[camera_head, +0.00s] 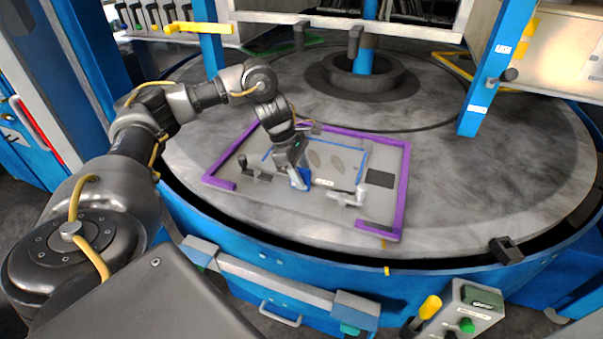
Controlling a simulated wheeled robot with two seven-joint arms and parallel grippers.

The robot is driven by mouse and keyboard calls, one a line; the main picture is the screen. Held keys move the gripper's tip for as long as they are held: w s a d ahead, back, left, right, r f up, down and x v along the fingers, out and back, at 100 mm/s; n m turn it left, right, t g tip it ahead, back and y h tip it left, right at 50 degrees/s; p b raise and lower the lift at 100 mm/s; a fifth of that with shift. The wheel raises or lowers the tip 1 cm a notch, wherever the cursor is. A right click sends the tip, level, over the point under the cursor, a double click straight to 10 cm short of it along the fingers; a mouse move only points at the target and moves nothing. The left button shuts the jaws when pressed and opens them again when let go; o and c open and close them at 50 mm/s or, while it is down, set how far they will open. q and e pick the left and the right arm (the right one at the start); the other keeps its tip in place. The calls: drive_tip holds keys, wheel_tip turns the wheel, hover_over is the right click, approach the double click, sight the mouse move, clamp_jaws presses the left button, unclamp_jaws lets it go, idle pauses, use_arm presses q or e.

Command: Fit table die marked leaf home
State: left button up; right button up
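A grey plate (325,157) with two darker leaf-like oval shapes lies on the round table, with thin blue strips along its far and right edges. A small white label (323,182) with unreadable marks shows near its front edge. My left gripper (297,180) points down at the plate's front left, beside a small blue piece (304,178). I cannot tell whether the fingers touch or hold it, or how wide they stand. The gripper and wrist hide the plate's left part. My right gripper is out of view.
A purple frame (402,190) borders the work area on the round grey table (480,180). Dark clamps stand at left (252,172) and a light clamp at right (348,197). A dark square (380,179) lies right of the plate. A blue post (485,85) rises behind right.

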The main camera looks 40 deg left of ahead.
use_arm(q)
drive_tip(key=shift+f, duration=0.15)
drive_tip(key=shift+a+r, duration=0.2)
drive_tip(key=shift+r, duration=0.1)
drive_tip(key=p+v, duration=0.2)
drive_tip(key=v, duration=0.8)
drive_tip(key=shift+r, duration=0.2)
